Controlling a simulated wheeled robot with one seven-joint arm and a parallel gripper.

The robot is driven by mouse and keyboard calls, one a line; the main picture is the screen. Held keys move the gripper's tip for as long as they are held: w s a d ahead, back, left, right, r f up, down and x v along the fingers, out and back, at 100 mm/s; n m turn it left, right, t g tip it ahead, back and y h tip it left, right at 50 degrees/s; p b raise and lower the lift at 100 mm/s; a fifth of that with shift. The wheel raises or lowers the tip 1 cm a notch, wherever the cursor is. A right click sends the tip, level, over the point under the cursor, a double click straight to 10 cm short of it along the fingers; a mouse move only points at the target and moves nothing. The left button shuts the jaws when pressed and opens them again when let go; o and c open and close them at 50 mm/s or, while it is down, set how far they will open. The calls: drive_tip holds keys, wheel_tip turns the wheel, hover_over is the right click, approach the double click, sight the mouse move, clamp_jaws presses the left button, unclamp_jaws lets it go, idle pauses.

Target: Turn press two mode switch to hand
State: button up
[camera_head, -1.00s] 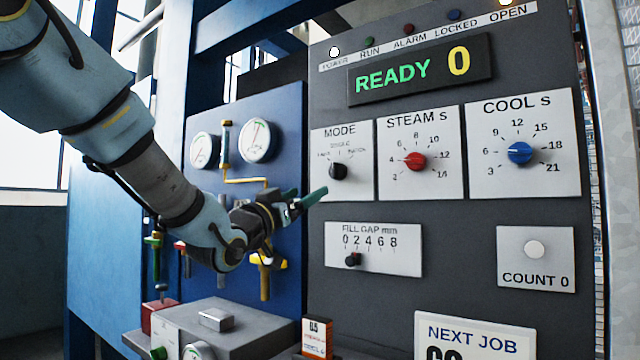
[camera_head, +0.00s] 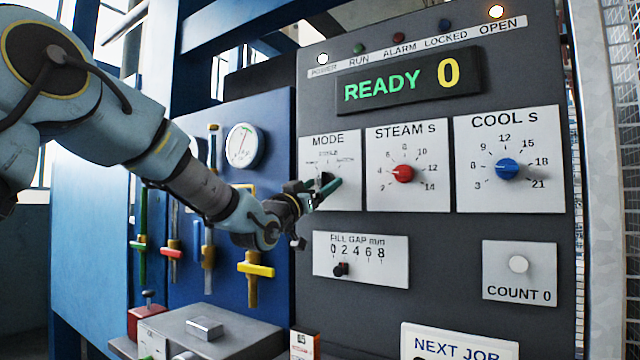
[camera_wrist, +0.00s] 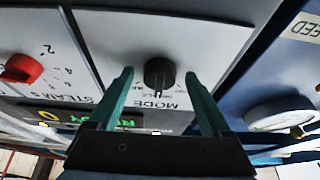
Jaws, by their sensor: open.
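The MODE switch is a black knob (camera_wrist: 159,72) on a white MODE plate (camera_head: 343,147) at the upper left of the dark press panel. In the wrist view the knob lies between the two green fingers of my gripper (camera_wrist: 160,85), with a gap on both sides. My gripper (camera_head: 322,190) is open and close in front of the plate in the head view, where its fingers partly cover the knob. The knob's pointer and some plate lettering are too small or hidden to read surely.
Right of MODE are the red STEAM knob (camera_head: 402,173) and blue COOL knob (camera_head: 508,169). The FILL GAP slider (camera_head: 341,269) sits below. The display (camera_head: 410,82) reads READY 0. Valves and a gauge (camera_head: 244,146) are on the blue panel at left.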

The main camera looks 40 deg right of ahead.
drive_tip(key=shift+c, duration=0.2)
clamp_jaws()
idle(0.4)
drive_tip(key=shift+b, duration=0.3)
drive_tip(key=n+b, duration=0.1)
drive_tip(key=n+t+b, duration=0.1)
drive_tip(key=shift+s+f+n, duration=0.15)
drive_tip(key=shift+s+n, duration=0.05)
drive_tip(key=shift+n, duration=0.1)
drive_tip(key=n+t+y+b, duration=0.1)
drive_tip(key=n+b, duration=0.1)
drive_tip(key=n, duration=0.1)
drive_tip(key=shift+s+n+t, duration=0.1)
drive_tip(key=shift+n+t, duration=0.2)
drive_tip(key=shift+t, duration=0.1)
drive_tip(key=shift+s+d+r+n+t+y+b, duration=0.15)
drive_tip(key=shift+n+t+y+b, duration=0.25)
drive_tip(key=shift+n, duration=0.65)
drive_tip(key=shift+w+a+r+n+t+y+b, duration=0.1)
drive_tip(key=shift+n+t+y+b, duration=0.35)
drive_tip(key=shift+n, duration=0.55)
drive_tip(key=shift+s+d+r+n+t+y+b, duration=0.15)
drive_tip(key=shift+n+t+y+b, duration=0.25)
drive_tip(key=shift+n, duration=0.65)
drive_tip(key=shift+w+a+n, duration=0.1)
drive_tip(key=shift+n, duration=0.2)
